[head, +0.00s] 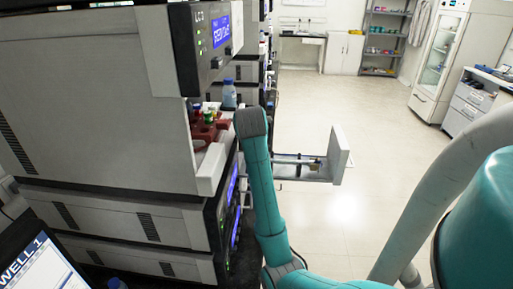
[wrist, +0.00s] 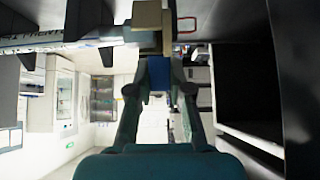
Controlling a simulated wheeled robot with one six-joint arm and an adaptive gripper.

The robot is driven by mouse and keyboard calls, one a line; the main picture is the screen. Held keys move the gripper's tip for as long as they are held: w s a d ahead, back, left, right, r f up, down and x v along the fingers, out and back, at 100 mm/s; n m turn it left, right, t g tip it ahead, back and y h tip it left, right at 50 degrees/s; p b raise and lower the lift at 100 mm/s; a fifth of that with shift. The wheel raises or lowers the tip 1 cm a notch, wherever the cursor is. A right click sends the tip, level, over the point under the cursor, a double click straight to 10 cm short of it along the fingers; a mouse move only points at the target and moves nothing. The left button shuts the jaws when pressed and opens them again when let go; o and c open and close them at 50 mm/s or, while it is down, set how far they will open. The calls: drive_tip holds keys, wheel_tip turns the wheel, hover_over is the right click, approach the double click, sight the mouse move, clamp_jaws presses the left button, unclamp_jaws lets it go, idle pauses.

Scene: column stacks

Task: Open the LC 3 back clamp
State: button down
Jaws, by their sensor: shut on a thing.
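An open drawer with a pale front panel (head: 339,154) sticks out from the instrument stack in the head view. A thin column (head: 300,158) lies along it, with small fittings that are hard to tell apart. In the wrist view, the labelled column (wrist: 50,41) runs across the top left and meets a tan clamp block (wrist: 148,18). A blue piece (wrist: 158,73) sits just below the tan block. My gripper (wrist: 160,72) has its two dark fingers shut on this blue piece, one on each side. My teal arm hides the gripper in the head view.
Stacked instruments (head: 95,100) fill the left. A red tray with bottles (head: 208,128) sits in an opening near my arm. A laptop screen (head: 45,258) is at bottom left. Open floor (head: 350,110) lies right of the drawer. A glass-door cabinet (head: 438,62) stands behind.

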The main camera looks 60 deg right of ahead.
drive_tip(key=shift+d+f+y, duration=0.1)
drive_tip(key=shift+f+y, duration=0.05)
drive_tip(key=shift+y, duration=0.35)
drive_tip(key=c, duration=1)
unclamp_jaws()
drive_tip(key=shift+w, duration=0.1)
drive_tip(key=shift+c, duration=0.2)
